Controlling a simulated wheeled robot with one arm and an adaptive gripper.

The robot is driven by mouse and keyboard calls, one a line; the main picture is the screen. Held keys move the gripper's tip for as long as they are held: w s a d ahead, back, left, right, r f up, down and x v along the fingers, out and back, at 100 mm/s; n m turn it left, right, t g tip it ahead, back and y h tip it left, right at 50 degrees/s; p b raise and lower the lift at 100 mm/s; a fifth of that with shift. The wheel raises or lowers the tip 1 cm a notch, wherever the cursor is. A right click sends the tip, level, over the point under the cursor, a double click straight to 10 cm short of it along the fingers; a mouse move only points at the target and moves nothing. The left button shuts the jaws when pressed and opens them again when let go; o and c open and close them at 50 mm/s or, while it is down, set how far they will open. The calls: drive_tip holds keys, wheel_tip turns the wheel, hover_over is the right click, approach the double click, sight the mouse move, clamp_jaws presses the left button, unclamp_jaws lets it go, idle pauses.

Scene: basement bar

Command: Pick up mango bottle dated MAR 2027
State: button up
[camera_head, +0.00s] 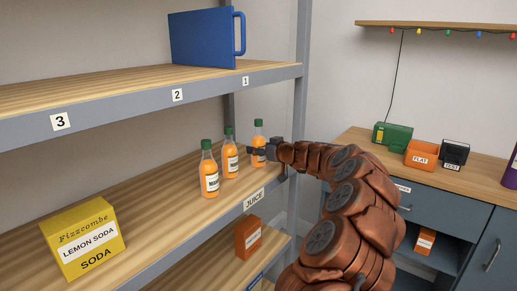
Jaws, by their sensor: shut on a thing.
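Three orange juice bottles with green caps are at the right end of the middle shelf (160,204), above the JUICE tag. The left bottle (209,178) and the middle bottle (230,160) stand upright on the shelf. The right bottle (259,133) is upright at my gripper (261,151), which is shut on it and partly hides its lower part. I cannot tell whether this bottle touches the shelf. The bottle labels are too small to read, so their dates cannot be told. My arm reaches in from the right.
A yellow lemon soda box (86,240) stands at the shelf's left. A blue binder-like object (203,38) is on the upper shelf. An orange box (247,237) sits on the lower shelf. The right counter (372,146) holds green, orange and black containers. The shelf post is close behind my gripper.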

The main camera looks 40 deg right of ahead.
drive_tip(key=c, duration=0.3)
